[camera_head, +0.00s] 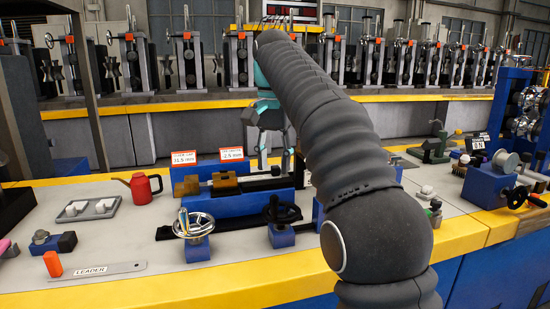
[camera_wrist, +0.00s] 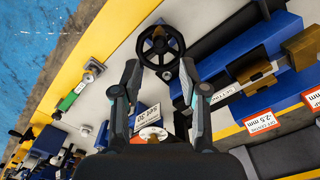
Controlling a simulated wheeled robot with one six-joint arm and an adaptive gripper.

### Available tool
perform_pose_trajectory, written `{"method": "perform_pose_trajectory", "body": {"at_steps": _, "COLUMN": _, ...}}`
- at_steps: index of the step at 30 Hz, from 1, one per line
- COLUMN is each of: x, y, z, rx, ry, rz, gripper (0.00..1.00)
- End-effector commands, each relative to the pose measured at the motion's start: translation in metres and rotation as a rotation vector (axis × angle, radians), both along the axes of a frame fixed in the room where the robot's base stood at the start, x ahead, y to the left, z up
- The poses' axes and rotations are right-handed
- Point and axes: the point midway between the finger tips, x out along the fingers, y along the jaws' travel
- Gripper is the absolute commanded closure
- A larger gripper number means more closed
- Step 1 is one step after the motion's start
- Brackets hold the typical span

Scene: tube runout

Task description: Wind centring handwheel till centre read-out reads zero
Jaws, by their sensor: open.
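A black handwheel (camera_head: 281,210) stands on a blue block near the front of the bench. In the wrist view the black wheel (camera_wrist: 160,47) lies just beyond and between my fingertips, apart from them. My gripper (camera_wrist: 161,78) is open and empty; in the head view my gripper (camera_head: 275,158) hangs behind the wheel. A chrome handwheel (camera_head: 194,226) stands to its left. I cannot read which wheel is the centring one. The off-centre read-out (camera_wrist: 261,121) seems to show -2.5 mm; it is also the right-hand card (camera_head: 231,154) in the head view.
A second read-out card (camera_head: 184,158) stands beside it, behind a blue fixture with brass-coloured blocks (camera_head: 224,183). A red can (camera_head: 142,187), a tray (camera_head: 86,209) and a leader strip (camera_head: 92,271) lie left. A spool stand (camera_head: 487,185) is right. My arm hides the bench's middle right.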

Motion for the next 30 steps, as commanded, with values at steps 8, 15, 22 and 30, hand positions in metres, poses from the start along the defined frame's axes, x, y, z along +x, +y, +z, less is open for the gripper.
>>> {"method": "perform_pose_trajectory", "body": {"at_steps": 8, "x": -0.001, "y": -0.001, "z": -0.026, "rx": -0.001, "ry": 0.001, "rz": 0.001, "gripper": 0.57}}
{"method": "perform_pose_trajectory", "body": {"at_steps": 15, "x": -0.001, "y": -0.001, "z": -0.051, "rx": 0.0, "ry": 0.0, "rz": 0.001, "gripper": 0.57}}
{"method": "perform_pose_trajectory", "body": {"at_steps": 22, "x": -0.001, "y": -0.001, "z": -0.077, "rx": 0.0, "ry": 0.0, "rz": 0.001, "gripper": 0.57}}
{"method": "perform_pose_trajectory", "body": {"at_steps": 30, "x": -0.001, "y": -0.001, "z": -0.09, "rx": 0.001, "ry": -0.003, "rz": 0.002, "gripper": 0.57}}
